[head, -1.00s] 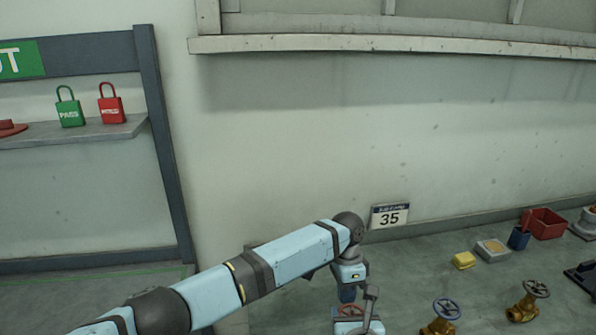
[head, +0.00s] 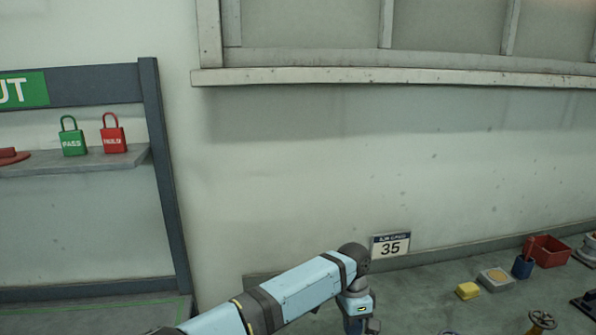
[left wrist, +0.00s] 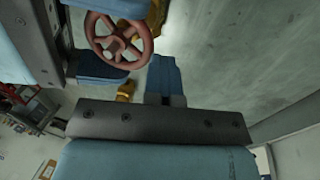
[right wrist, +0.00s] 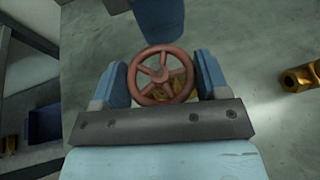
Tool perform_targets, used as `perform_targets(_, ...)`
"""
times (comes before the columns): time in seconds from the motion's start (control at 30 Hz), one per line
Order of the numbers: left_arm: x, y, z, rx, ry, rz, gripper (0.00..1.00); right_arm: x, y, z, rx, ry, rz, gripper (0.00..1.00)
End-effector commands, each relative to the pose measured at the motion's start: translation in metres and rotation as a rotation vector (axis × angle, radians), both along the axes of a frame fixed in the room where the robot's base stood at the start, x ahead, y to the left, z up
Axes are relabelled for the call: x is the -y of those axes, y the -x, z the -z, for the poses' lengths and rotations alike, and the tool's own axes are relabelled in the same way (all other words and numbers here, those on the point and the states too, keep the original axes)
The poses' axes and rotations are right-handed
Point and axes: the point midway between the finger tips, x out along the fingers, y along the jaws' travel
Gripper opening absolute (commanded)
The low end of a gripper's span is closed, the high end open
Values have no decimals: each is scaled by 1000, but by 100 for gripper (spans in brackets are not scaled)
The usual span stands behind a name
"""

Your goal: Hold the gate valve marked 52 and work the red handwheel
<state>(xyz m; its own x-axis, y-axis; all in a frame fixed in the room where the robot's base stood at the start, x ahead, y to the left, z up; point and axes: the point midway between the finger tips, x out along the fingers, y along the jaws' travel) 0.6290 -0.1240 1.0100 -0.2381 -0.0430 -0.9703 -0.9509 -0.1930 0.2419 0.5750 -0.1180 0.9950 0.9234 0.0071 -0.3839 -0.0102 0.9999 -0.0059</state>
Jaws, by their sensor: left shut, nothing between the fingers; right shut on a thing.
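The red handwheel (right wrist: 160,75) sits between the two spread fingers of my right gripper (right wrist: 162,65) in the right wrist view. Brass of the valve shows behind its spokes, and my right gripper is shut on this gate valve. In the left wrist view the red handwheel (left wrist: 118,40) is at upper left, with brass valve parts (left wrist: 126,91) beside it. My left gripper (left wrist: 165,65) is shut and empty, beside the wheel and apart from it. In the head view my left gripper (head: 358,326) is at the bottom edge. No 52 marking is readable.
Against the wall stands a sign (head: 390,246) reading 35. A yellow block (head: 467,291), a blue cup (head: 522,267), a red bin (head: 549,251) and another brass valve (head: 541,322) are at right.

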Motion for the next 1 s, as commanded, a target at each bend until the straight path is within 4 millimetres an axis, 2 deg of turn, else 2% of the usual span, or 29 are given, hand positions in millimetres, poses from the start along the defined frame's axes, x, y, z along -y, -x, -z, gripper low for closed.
perform_targets(0.03,12,8,-2,-9,16,14,0,-6,0,-2,5,-11,-13,27)
perform_targets(0.33,12,0,-5,-8,15,13,0,-5,0,-2,5,-8,-10,27)
perform_targets(0.8,8,-4,-57,-4,8,8,0,-1,-1,-1,3,-2,-2,27)
perform_targets(1.0,6,-4,-62,-4,6,7,0,0,-1,-1,3,-2,-1,27)
